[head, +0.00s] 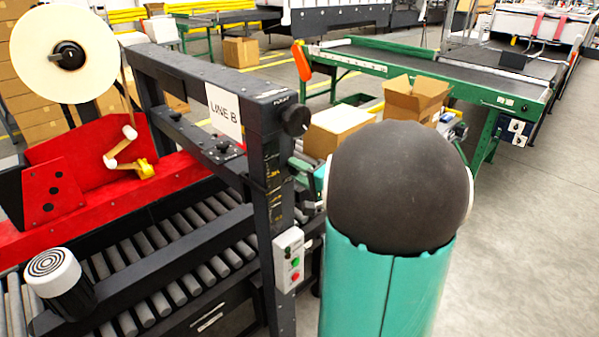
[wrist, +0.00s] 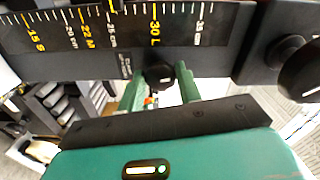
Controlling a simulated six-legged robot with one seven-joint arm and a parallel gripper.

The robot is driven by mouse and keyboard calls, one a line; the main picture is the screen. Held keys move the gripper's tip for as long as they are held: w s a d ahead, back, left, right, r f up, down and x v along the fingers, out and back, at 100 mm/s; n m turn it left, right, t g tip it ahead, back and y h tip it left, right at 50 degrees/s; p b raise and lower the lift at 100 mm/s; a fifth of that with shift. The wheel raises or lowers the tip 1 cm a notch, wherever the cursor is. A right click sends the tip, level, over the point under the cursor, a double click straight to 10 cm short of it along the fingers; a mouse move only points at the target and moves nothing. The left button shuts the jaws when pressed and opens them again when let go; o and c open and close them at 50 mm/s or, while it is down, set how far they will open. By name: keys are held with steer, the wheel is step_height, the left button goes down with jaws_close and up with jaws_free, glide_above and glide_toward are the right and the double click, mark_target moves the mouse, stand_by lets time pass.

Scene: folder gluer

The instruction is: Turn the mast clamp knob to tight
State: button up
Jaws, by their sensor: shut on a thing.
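The mast clamp knob (wrist: 159,74) is a small dark knob on the mast in the wrist view, just below the printed scale. My gripper (wrist: 160,92) has its two green fingers on either side of the knob, shut on it. Lettering beside the knob is too small to read. In the head view the gripper (head: 303,165) shows only in part at the mast (head: 272,190), and my arm hides the rest. The clamp knob cannot be made out there.
A larger black knob (head: 296,119) sits at the top of the mast, and it is at the right of the wrist view (wrist: 304,72). A button box (head: 289,259) hangs lower on the mast. Roller conveyor (head: 165,290) lies left. Open floor (head: 520,250) lies right.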

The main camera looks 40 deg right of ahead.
steer(key=shift+m, duration=1.2)
steer(key=o, duration=0.9)
steer(key=shift+o, duration=0.2)
steer(key=s, duration=1.3)
steer(key=shift+s+d, duration=0.2)
steer(key=shift+s, duration=0.2)
